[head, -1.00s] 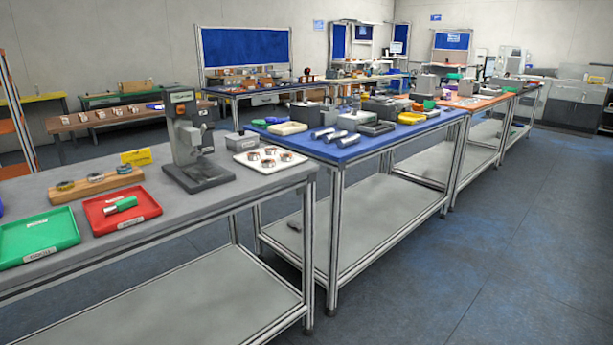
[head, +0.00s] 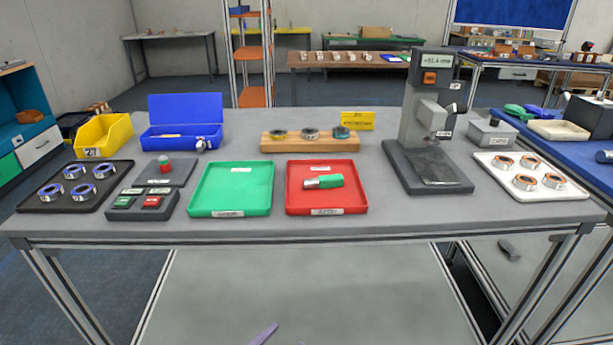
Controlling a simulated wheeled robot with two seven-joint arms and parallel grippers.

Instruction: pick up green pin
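A pin with a green grip and a silver end (head: 323,182) lies on its side in the red tray (head: 327,208), near the middle of the workbench. The silver end points left. Neither gripper can be made out in the head view. A small purple sliver (head: 264,334) shows at the bottom edge, too little to tell what it is.
An empty green tray (head: 230,190) stands left of the red tray. A wooden block with rings (head: 311,141) is behind it. A grey press-like device (head: 425,130) stands to the right. Ring trays (head: 75,187) (head: 531,177) lie at both ends. A two-button box (head: 142,204) is at the front left.

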